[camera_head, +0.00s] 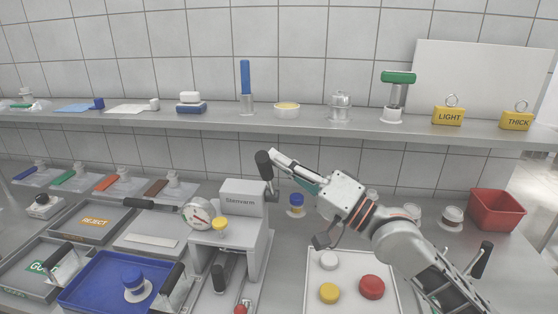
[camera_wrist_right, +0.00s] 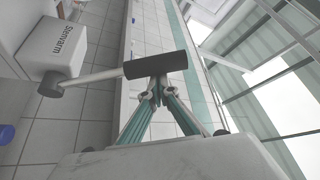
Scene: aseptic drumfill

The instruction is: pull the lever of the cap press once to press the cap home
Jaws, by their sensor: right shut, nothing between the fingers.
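The cap press (camera_head: 243,200) is a pale box marked "Steriwarm" on a stand, left of centre; it also shows at upper left in the right wrist view (camera_wrist_right: 48,48). Its lever has a black grip (camera_head: 264,164), raised above the box's right side. In the right wrist view the grip (camera_wrist_right: 155,65) lies across just beyond my fingertips. My right gripper (camera_head: 274,157) is shut and empty, its fingertips at the grip; whether they touch it I cannot tell. A yellow cap (camera_head: 220,223) shows at the press front; what is under it is unclear. My left gripper is out of view.
A white tray (camera_head: 350,262) with loose caps lies under my right arm. A blue-capped jar (camera_head: 297,203) stands behind. A shelf (camera_head: 300,128) runs above the bench.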

